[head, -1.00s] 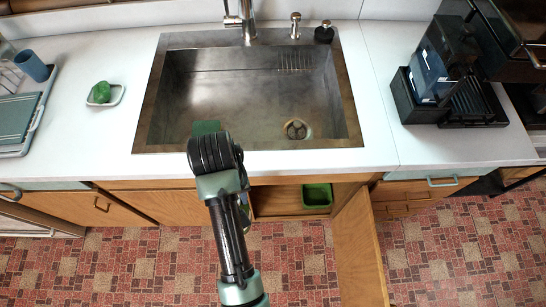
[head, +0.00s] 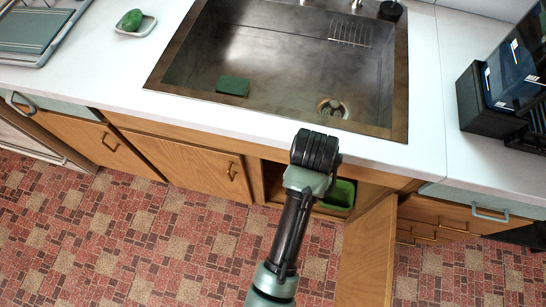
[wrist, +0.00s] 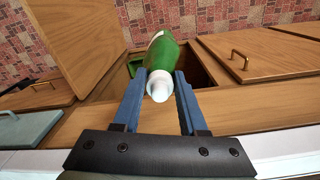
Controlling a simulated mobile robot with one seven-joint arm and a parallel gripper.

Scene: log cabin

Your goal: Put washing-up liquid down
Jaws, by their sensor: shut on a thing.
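The washing-up liquid is a green bottle (wrist: 163,52) with a white cap facing the camera in the wrist view. My gripper (wrist: 159,82) is shut on it, with one blue finger on each side near the cap. The bottle's far end points toward the open cupboard under the sink (head: 273,181). The contact at the fingers is partly hidden by the cap. In the head view my arm hides the gripper and the bottle, in front of the counter edge by the cupboard.
The cupboard door (head: 368,260) stands open at the right. A green bin (head: 339,195) is inside the cupboard. The metal sink (head: 180,88) holds a green sponge (head: 232,86). A small dish (head: 147,24) with a green item is on the left counter. Floor at left is clear.

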